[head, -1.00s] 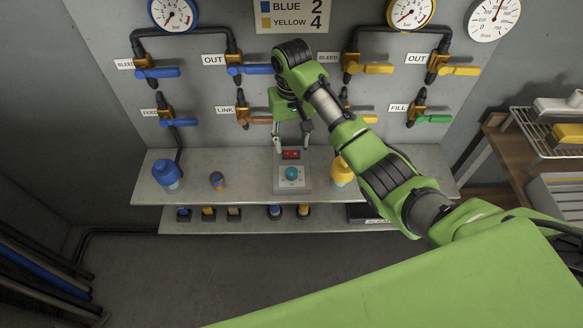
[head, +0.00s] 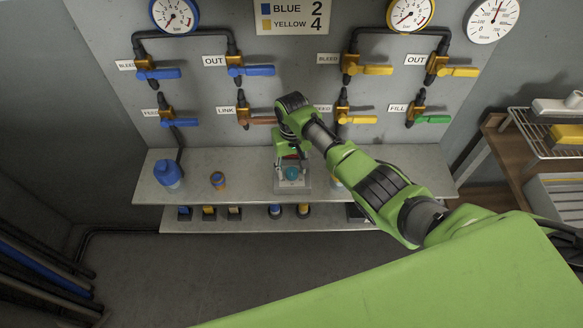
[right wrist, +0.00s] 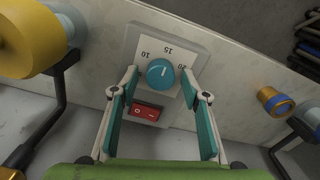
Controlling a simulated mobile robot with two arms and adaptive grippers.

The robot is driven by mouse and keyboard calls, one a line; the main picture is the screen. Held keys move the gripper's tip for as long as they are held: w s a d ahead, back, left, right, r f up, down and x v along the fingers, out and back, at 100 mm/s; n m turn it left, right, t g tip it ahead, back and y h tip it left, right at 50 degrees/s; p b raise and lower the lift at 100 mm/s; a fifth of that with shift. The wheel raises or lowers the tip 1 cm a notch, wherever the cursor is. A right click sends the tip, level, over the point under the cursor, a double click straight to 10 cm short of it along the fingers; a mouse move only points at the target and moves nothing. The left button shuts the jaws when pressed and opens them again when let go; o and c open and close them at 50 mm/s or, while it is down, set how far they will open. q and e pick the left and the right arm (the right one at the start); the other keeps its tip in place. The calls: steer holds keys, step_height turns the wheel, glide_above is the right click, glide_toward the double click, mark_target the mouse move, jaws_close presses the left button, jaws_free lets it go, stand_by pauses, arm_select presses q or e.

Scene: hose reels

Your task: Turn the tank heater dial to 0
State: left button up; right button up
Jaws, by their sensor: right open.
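The tank heater is a grey box (head: 279,189) on the upper shelf. Its round blue dial (right wrist: 160,73) has a white mark pointing up in the right wrist view, roughly at the 15; 10 and 20 show either side, and no 0 is visible. The dial also shows in the head view (head: 291,174). A red rocker switch (right wrist: 147,112) sits beside the dial on the same box. My right gripper (head: 291,166) is directly over the box, its fingers open on both sides of the dial, apparently not touching it. My left gripper is out of view.
On the shelf (head: 242,189), a blue cap (head: 167,173) and a small orange-blue fitting (head: 217,180) stand left of the heater. A yellow fitting (right wrist: 28,37) stands close on its other side.

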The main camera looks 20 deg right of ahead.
steer(key=c, duration=1.1)
